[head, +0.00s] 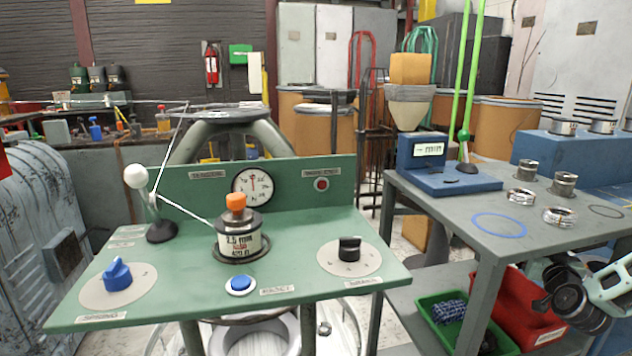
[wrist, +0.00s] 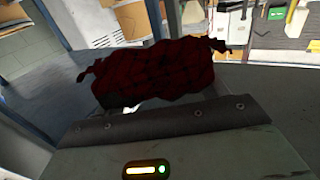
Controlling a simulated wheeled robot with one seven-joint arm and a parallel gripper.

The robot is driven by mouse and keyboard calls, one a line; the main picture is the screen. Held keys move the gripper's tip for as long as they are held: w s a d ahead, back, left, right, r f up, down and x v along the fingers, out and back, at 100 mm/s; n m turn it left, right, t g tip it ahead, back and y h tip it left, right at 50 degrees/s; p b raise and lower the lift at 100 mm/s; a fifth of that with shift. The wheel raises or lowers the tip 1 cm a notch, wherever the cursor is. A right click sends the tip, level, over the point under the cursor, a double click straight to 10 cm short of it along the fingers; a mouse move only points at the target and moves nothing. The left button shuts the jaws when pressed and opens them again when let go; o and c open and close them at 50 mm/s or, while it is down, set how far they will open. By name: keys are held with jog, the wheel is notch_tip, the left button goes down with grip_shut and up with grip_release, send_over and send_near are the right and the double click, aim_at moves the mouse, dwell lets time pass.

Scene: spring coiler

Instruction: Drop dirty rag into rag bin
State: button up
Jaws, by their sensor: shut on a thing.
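In the wrist view a dark red checked rag (wrist: 160,75) with frayed, knotted ends sits at the jaws of my gripper (wrist: 155,115). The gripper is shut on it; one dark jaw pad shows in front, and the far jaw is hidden. In the head view a red bin (head: 487,292) with a white label stands low under the grey table at the right. The label is too small to read. A green bin (head: 433,318) beside it holds a blue checked cloth (head: 449,312). Part of my arm shows at the right edge, partly in front of the red bin.
The grey table (head: 420,200) carries several metal coils and a blue device (head: 440,180), and its legs and edge stand around the bins. A green control bench (head: 330,225) with knobs and a gauge fills the middle. Grey machine housing (head: 40,260) is at the left.

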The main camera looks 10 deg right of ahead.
jog(key=shift+f+b, duration=0.7)
jog(key=shift+f, duration=0.7)
jog(key=o, duration=1.1)
jog(key=shift+c, duration=0.2)
jog(key=p+v, duration=0.6)
jog(key=v, duration=1.1)
jog(key=shift+s, duration=0.2)
